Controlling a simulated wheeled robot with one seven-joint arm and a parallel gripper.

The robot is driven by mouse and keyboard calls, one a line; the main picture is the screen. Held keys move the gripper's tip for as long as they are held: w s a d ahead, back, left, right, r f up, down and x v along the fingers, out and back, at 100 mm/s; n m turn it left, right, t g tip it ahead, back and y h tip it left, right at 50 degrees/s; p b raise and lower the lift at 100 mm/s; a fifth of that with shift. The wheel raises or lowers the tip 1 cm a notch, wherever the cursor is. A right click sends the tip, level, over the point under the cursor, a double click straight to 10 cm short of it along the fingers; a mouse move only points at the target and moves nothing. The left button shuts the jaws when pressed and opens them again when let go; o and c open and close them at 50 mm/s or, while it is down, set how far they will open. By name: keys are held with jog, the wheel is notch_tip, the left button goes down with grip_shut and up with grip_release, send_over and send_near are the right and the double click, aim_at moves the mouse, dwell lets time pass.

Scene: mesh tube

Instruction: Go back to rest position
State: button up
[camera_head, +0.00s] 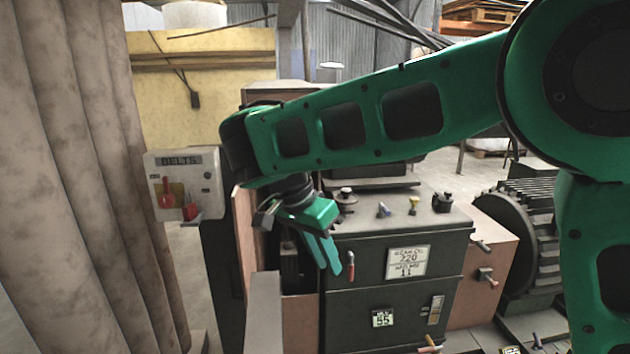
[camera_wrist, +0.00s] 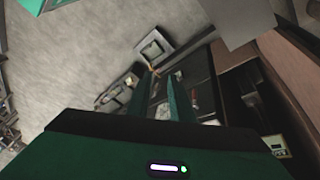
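My green arm reaches from the right across the head view, and my gripper (camera_head: 332,255) hangs low in front of the dark green machine cabinet (camera_head: 350,305). In the wrist view, the two fingers of my gripper (camera_wrist: 161,76) stand apart with a gap between them. Nothing shows between them, so it looks open and empty. I cannot tell from the head view whether the fingers touch the cabinet.
A control box labelled BELTS (camera_head: 183,180) with red levers stands left of my gripper. Brown curtain-like columns (camera_head: 80,180) fill the left side. Knobs and small levers (camera_head: 384,210) sit on the cabinet top. A ribbed dark motor (camera_head: 525,235) stands right.

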jog(key=s+d+n+g, duration=0.1)
jog(key=s+d, duration=0.2)
jog(key=d, duration=1.2)
jog(key=s+d+g, duration=0.1)
jog(key=s+d, duration=0.2)
jog(key=d, duration=1.1)
jog(key=s+d+f+y, duration=0.2)
jog(key=s+d+f, duration=0.1)
jog(key=s, duration=0.7)
jog(key=s+d+f+n+y, duration=0.1)
jog(key=s+d+f+y, duration=0.1)
jog(key=s+d, duration=0.4)
jog(key=s+f, duration=0.1)
jog(key=s, duration=0.2)
jog(key=shift+s+d+f, duration=0.2)
jog(key=shift+s+d, duration=0.1)
jog(key=shift+s, duration=0.05)
